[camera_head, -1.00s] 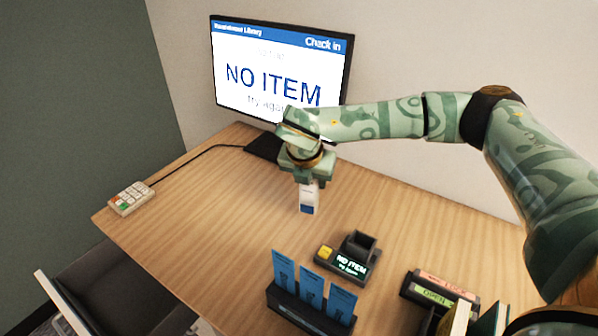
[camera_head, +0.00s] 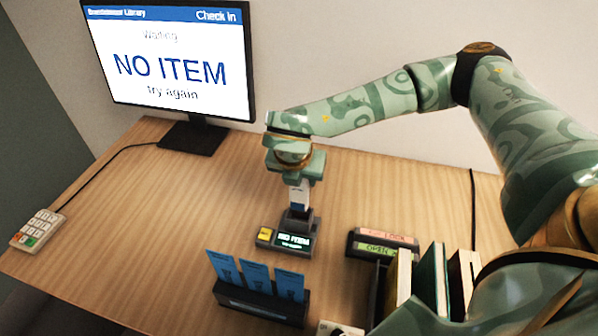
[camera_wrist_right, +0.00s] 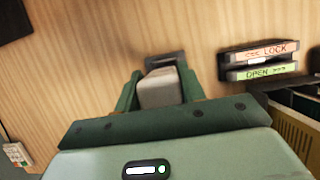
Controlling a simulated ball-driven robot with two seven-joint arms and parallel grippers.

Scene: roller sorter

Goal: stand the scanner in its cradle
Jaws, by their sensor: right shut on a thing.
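The scanner (camera_head: 299,196), white with a blue part, is upright in my right gripper (camera_head: 299,181), which is shut on it. In the right wrist view the scanner (camera_wrist_right: 160,90) is a pale block between the two green fingers. The socket's dark rim (camera_wrist_right: 165,58) shows just past the scanner in the wrist view. My left gripper is out of view.
A card holder (camera_head: 262,302) with blue cards stands in front of the cradle. A LOCK/OPEN block (camera_head: 382,244) and upright books (camera_head: 432,278) are to the right. A monitor (camera_head: 170,60) reads "NO ITEM, try again". A keypad (camera_head: 38,229) lies far left.

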